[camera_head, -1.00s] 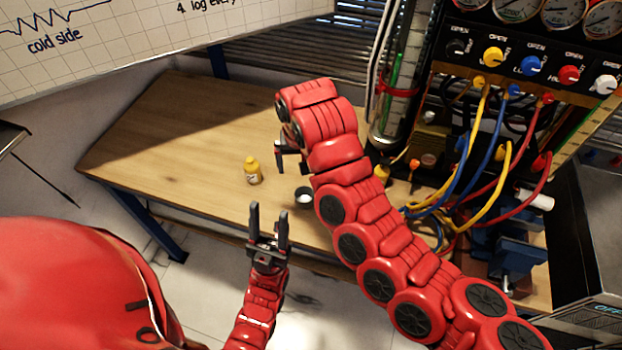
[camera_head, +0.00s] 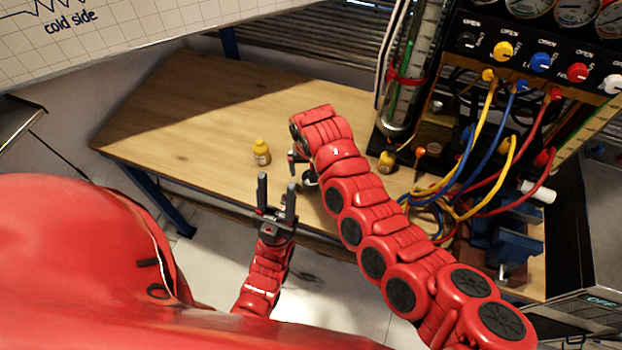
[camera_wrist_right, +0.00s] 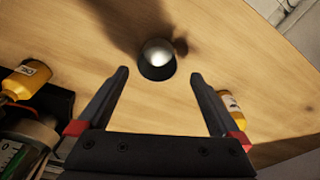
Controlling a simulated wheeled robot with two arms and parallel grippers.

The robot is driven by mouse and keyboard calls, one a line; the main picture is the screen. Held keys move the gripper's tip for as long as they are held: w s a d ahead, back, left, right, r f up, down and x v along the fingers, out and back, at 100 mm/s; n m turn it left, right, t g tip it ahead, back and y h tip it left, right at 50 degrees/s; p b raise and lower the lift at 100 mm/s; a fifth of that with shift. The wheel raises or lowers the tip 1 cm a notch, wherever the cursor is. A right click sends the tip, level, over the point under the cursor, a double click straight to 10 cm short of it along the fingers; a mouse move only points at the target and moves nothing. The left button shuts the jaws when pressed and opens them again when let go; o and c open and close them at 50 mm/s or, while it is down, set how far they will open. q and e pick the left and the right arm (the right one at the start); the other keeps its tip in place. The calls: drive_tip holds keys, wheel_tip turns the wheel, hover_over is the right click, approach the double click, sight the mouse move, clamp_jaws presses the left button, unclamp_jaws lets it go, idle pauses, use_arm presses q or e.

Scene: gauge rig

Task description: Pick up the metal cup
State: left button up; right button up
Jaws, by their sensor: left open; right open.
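The metal cup (camera_wrist_right: 157,60) stands on the wooden table in the right wrist view, its round top facing the camera. It lies just beyond the fingertips and between their lines. My right gripper (camera_wrist_right: 158,75) is open and empty, with nothing between its fingers. In the head view the cup (camera_head: 310,179) is mostly hidden behind my right arm and gripper (camera_head: 297,167). My left gripper (camera_head: 277,190) is open and empty, pointing up in front of the table's near edge.
A yellow bottle (camera_head: 261,153) stands left of the cup on the table (camera_head: 190,110). Another yellow bottle (camera_head: 387,161) stands right of my right arm, by the gauge rig (camera_head: 540,60) with its coloured hoses (camera_head: 480,140). The table's left part is clear.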

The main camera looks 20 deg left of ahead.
sight(308, 187)
drive_tip(key=shift+d+f, duration=0.1)
drive_tip(key=shift+f, duration=0.1)
wheel_tip(308, 187, down, 4)
drive_tip(key=shift+w+p, duration=0.1)
drive_tip(key=shift+p, duration=0.7)
drive_tip(key=shift+w+f, duration=0.2)
drive_tip(key=shift+f, duration=0.2)
drive_tip(key=c, duration=1.4)
drive_tip(key=shift+r, duration=0.1)
